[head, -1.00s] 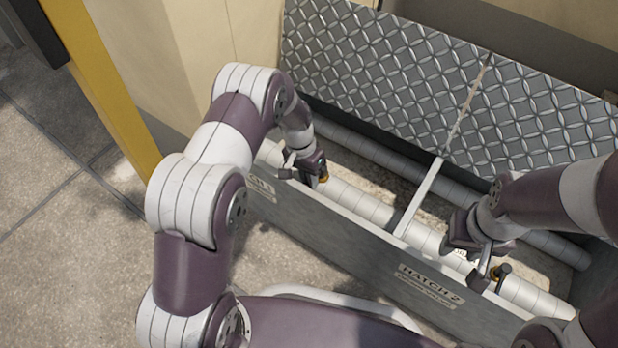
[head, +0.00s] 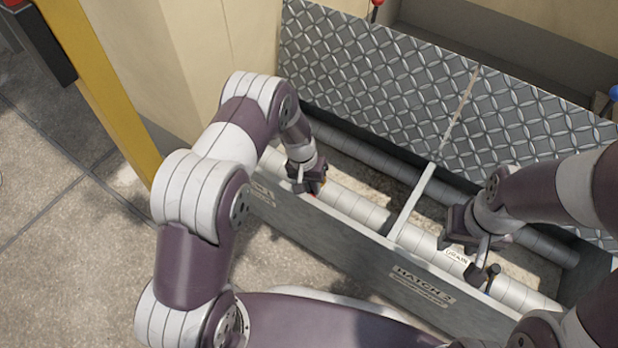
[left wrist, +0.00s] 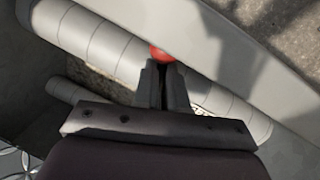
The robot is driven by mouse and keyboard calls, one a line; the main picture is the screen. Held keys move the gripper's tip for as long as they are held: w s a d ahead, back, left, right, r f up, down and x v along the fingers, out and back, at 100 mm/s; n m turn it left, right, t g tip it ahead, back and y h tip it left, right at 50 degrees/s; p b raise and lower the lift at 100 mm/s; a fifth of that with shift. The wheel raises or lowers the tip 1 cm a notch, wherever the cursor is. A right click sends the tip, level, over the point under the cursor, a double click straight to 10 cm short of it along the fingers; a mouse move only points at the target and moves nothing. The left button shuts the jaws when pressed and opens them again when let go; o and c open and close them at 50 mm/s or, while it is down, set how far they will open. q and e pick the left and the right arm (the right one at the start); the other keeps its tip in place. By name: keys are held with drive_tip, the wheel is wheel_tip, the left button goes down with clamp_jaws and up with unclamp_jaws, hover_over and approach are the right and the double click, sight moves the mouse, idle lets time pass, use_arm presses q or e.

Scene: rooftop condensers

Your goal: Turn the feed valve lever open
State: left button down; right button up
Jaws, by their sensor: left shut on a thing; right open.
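A valve lever with a red tip (left wrist: 162,54) shows in the left wrist view, between my left fingertips, in front of a pale lagged pipe (left wrist: 100,38). My left gripper (left wrist: 163,78) is shut on it; the fingers hide most of the lever. In the head view my left gripper (head: 312,190) is down in the left bay of the trough, and a bit of red shows at its tips. No feed label is readable. My right gripper (head: 482,268) is open in the right bay, beside a dark-knobbed lever (head: 494,269) near a "DRAIN" label (head: 457,257).
The trough's front wall (head: 350,245) carries a "HATCH 2" plate (head: 423,283). A crossbar (head: 412,203) divides the bays. Raised tread-plate covers (head: 370,75) stand behind. A yellow post (head: 100,90) is at left, with open paving (head: 60,210) beside it.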

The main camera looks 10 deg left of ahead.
use_arm(q)
drive_tip(key=shift+s+d+f+n+p, duration=0.15)
drive_tip(key=shift+s+d+n+p, duration=0.2)
drive_tip(key=shift+n+p, duration=0.25)
drive_tip(key=shift+s+d+f+n+p, duration=0.1)
drive_tip(key=shift+s+d+n+p, duration=0.25)
drive_tip(key=shift+n, duration=0.35)
drive_tip(key=shift+w, duration=0.1)
drive_tip(key=c, duration=1.1)
unclamp_jaws()
drive_tip(key=shift+w, duration=0.15)
drive_tip(key=shift+r, duration=0.15)
wheel_tip(320, 180, up, 12)
drive_tip(key=a+p, duration=0.2)
drive_tip(key=p, duration=0.5)
drive_tip(key=shift+a, duration=0.2)
drive_tip(key=shift+r, duration=0.1)
